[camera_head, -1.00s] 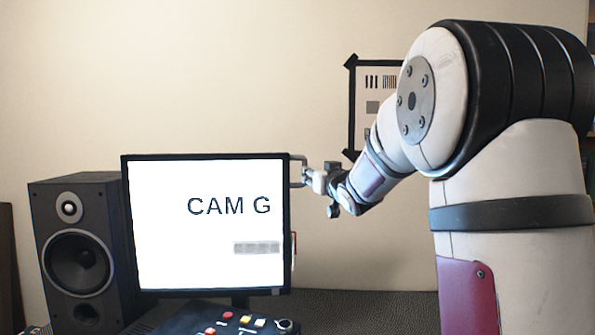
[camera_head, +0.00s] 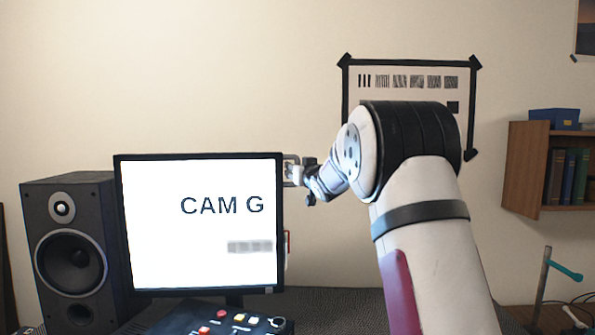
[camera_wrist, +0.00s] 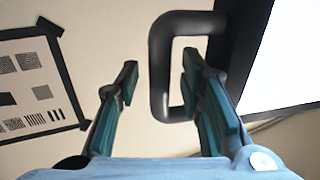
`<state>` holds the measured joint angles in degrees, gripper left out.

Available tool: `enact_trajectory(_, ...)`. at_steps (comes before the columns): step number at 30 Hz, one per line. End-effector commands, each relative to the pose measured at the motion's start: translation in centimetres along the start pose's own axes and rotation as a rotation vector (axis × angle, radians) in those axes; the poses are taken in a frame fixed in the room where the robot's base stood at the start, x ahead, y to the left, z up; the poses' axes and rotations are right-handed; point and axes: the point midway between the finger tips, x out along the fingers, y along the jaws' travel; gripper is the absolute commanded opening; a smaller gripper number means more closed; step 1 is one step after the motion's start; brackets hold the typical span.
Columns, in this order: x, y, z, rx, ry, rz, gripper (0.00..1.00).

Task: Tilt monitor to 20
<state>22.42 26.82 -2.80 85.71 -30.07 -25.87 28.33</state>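The monitor (camera_head: 150,250) is a black-framed screen showing "CAM G" and a small grey patterned bar. It stands left of centre in the head view, and its dark edge (camera_wrist: 228,55) shows at right in the wrist view. A dark D-shaped handle (camera_wrist: 160,70) sticks out from that edge. My gripper (camera_wrist: 160,72) is open, its two teal-padded fingers on either side of the handle's upright bar. The right fingertip overlaps the loop's opening; the left is outside it. I see a gap between fingers and bar. In the head view my gripper (camera_head: 293,172) is at the monitor's upper right edge.
A black speaker (camera_head: 68,250) stands left of the monitor. A control box with coloured buttons (camera_head: 225,322) lies in front. A test chart (camera_head: 410,70) hangs on the wall behind my arm. A wooden shelf with books (camera_head: 530,175) is at right.

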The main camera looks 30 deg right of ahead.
Motion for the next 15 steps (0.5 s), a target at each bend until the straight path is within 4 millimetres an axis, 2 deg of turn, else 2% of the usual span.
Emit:
enact_trajectory(1, -0.01, 0.00, 0.00, 0.000, 0.000, 0.000, 0.28)
enact_trajectory(5, -0.02, 0.01, -0.01, 0.000, 0.000, 0.000, 0.00)
enact_trajectory(15, -0.19, -0.13, 0.05, -0.003, 0.018, -0.001, 0.00)
